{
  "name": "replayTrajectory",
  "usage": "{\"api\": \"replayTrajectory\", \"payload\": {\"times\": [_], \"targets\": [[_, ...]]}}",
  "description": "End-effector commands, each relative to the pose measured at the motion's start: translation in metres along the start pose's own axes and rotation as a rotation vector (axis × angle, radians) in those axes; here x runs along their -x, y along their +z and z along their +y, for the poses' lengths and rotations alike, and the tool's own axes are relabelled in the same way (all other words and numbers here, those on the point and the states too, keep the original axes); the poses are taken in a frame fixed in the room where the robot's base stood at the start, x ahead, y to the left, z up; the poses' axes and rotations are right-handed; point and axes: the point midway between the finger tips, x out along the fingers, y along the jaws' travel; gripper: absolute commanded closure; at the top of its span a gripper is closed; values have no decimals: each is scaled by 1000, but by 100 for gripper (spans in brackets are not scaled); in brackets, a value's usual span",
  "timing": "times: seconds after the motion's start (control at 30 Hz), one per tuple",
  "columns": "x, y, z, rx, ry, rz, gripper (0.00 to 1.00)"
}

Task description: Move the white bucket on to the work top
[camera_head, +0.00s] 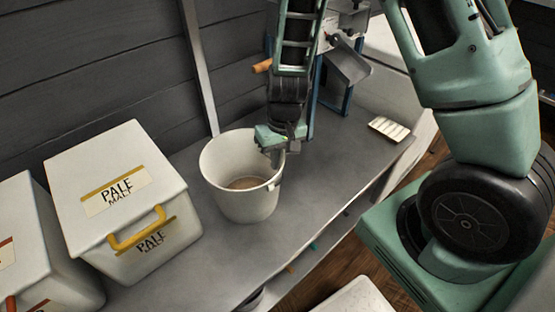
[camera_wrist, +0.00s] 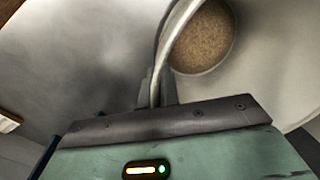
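The white bucket (camera_head: 232,190) stands upright on a grey bench top (camera_head: 290,215), with brown grainy material at its bottom. My gripper (camera_head: 276,158) points down at the right side of the bucket's rim. In the wrist view the bucket's rim (camera_wrist: 178,32) runs between the two fingers of my gripper (camera_wrist: 158,92), which sit close on either side of it. The gripper looks shut on the rim. The lower parts of the fingers are partly hidden. I cannot tell which surface is the work top named in the task.
A white box labelled "PALE MALT" (camera_head: 120,190) with a yellow handle stands left of the bucket, with another white box (camera_head: 40,250) beside it. A metal device with a scoop (camera_head: 348,62) stands behind. A small pale slotted block (camera_head: 389,129) lies right. A white surface (camera_head: 355,298) shows at the bottom.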

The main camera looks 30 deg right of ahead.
Motion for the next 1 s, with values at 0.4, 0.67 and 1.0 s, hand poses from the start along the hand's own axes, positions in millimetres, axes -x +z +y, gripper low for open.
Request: {"api": "replayTrajectory", "payload": {"times": [0.4, 0.67, 1.0], "targets": [[-2, 0, 0, 0, 0, 0, 75], [2, 0, 0, 0, 0, 0, 75], [62, -1, -1, 2, -1, 6, 75]]}}
